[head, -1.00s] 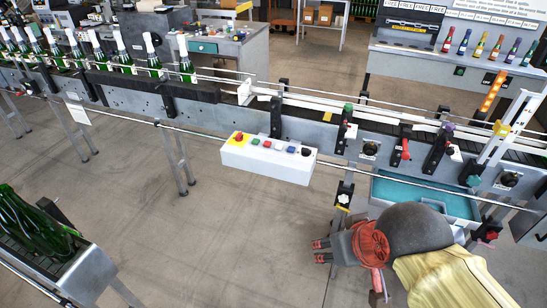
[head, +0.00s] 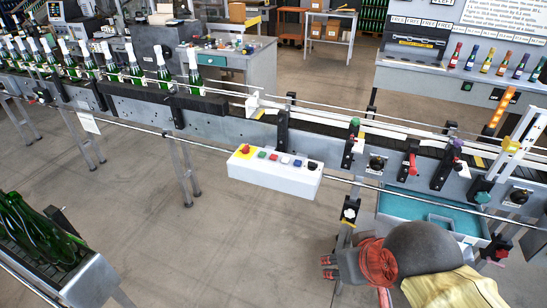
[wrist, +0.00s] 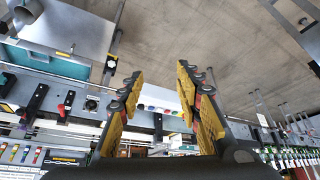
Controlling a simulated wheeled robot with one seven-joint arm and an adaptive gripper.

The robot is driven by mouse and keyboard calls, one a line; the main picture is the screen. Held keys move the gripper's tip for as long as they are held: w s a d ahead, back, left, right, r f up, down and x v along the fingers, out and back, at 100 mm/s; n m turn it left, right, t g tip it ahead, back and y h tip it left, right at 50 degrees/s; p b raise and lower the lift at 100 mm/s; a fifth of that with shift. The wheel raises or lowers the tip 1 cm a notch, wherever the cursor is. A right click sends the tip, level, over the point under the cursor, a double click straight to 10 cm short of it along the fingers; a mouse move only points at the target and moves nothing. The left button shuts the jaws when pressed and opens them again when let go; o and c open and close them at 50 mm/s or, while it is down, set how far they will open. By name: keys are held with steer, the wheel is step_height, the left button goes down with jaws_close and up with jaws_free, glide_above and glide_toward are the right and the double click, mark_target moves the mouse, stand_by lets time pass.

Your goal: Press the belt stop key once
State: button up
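The white control box (head: 274,180) hangs at the front of the conveyor in the middle of the head view. On its top sit a red mushroom button on yellow (head: 244,150), then green, red (head: 273,157), blue, pale and black keys. Their labels are not readable, so I cannot tell which is belt stop. My gripper (head: 328,267) is in front of the conveyor, below and right of the box, clear of it. In the wrist view my gripper (wrist: 160,78) has its fingers spread with nothing held; the box (wrist: 162,104) shows between them, farther off.
The conveyor (head: 230,115) carries several green bottles (head: 163,70) at the left. A teal tray (head: 400,206) sits near my arm. A rack of green bottles (head: 35,240) stands at the lower left. The floor between rack and conveyor is clear.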

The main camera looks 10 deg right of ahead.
jaws_close()
stand_by(1.5)
